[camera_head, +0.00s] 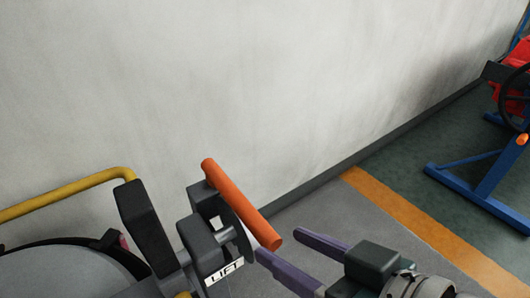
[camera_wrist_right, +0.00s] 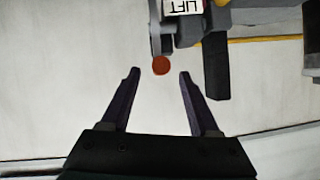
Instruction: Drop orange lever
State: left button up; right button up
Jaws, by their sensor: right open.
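The orange lever (camera_head: 241,203) is a bar on a dark bracket, slanting from upper left to lower right in the head view. A "LIFT" label (camera_head: 224,271) sits just below it. In the right wrist view the lever shows end-on as a round orange-red tip (camera_wrist_right: 161,65), ahead of the fingertips and roughly between their lines. My right gripper (camera_head: 277,246) is open, its two purple fingers pointing at the lever's lower end. It also shows in the right wrist view (camera_wrist_right: 160,72), with nothing between the fingers. My left gripper is not in view.
A grey machine (camera_head: 65,274) with a yellow rail (camera_head: 70,195) and a dark upright block (camera_head: 146,225) stands left of the lever. A pale wall (camera_head: 230,80) rises behind. Open floor with an orange stripe (camera_head: 420,224) lies right, before a blue stand (camera_head: 480,185).

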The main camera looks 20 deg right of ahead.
jog(key=v, duration=0.4)
jog(key=shift+p, duration=0.3)
jog(key=s+d+r+g+h+p, duration=0.3)
jog(key=s+r+g+p, duration=0.15)
jog(key=r+p, duration=0.75)
jog(key=s+d+r+g+h+p, duration=0.25)
jog(key=s+r+g+p, duration=0.2)
jog(key=r+p, duration=0.75)
notch_tip(320, 180, up, 35)
jog(key=t+p, duration=0.1)
jog(key=p, duration=3.3)
jog(key=shift+d+r, duration=0.2)
jog(key=shift+d, duration=0.25)
jog(key=shift+y, duration=0.25)
